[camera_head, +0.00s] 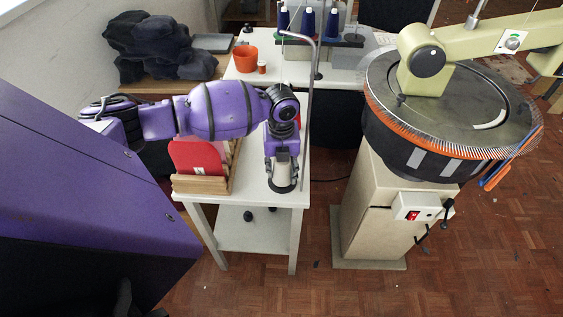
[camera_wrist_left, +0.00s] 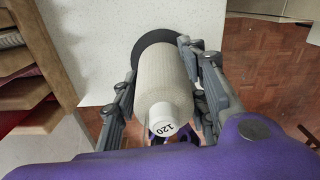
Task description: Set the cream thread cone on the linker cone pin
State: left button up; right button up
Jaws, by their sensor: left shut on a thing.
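The cream thread cone (camera_head: 281,174) stands roughly upright at the front right corner of the white side table (camera_head: 270,195). My left gripper (camera_head: 282,182) is around it from above. In the left wrist view the cone (camera_wrist_left: 163,78) sits between the two fingers of the left gripper (camera_wrist_left: 163,100), which is shut on it. Its narrow end, marked 120, faces the camera. A black round base (camera_wrist_left: 152,40) shows beyond the cone's far end. The cone hides any pin, and I cannot tell whether the cone touches the base. My right gripper is not in view.
A thin bent metal rod (camera_head: 311,95) rises close to the right of the gripper. A wooden rack with red pieces (camera_head: 200,160) stands left of it. The round linker machine (camera_head: 450,110) is farther right. An orange pot (camera_head: 245,58) and blue cones (camera_head: 308,22) stand at the back.

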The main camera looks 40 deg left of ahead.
pick_arm(q)
jog(key=shift+f, duration=0.15)
jog(key=o, duration=1.3)
notch_tip(320, 180, up, 12)
jog(key=shift+r, duration=0.1)
